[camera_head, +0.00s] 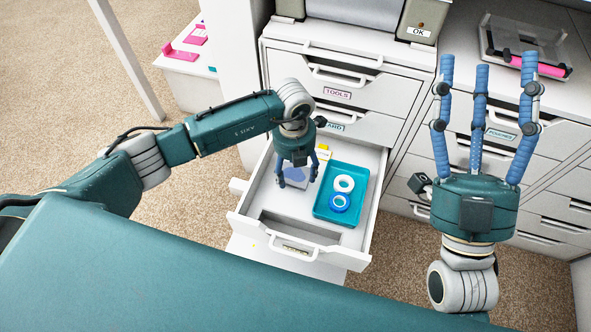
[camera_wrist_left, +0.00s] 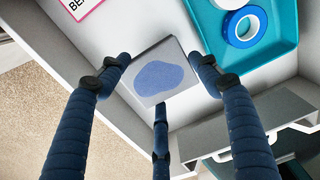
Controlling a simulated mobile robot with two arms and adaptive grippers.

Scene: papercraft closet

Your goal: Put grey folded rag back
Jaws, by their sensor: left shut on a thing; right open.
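The grey folded rag (camera_wrist_left: 160,72) is a small, flat, square grey piece with a blue patch on top. It is partly visible in the head view (camera_head: 296,182), inside the open drawer (camera_head: 246,205). My left gripper (camera_head: 297,180) reaches down into this drawer. It is shut on the rag, with fingers at the rag's sides and near edge in the left wrist view (camera_wrist_left: 160,78). Whether the rag touches the drawer floor cannot be told. My right gripper (camera_head: 486,66) is open and empty, fingers pointing up, to the right of the drawer.
A teal tray (camera_head: 323,206) with a white ring (camera_head: 344,184) and a blue ring (camera_head: 340,203) lies in the drawer right of the rag. Closed drawers stand behind, one labelled TOOLS (camera_head: 337,94). A clear tray with a pink item (camera_head: 541,66) sits on the right cabinet.

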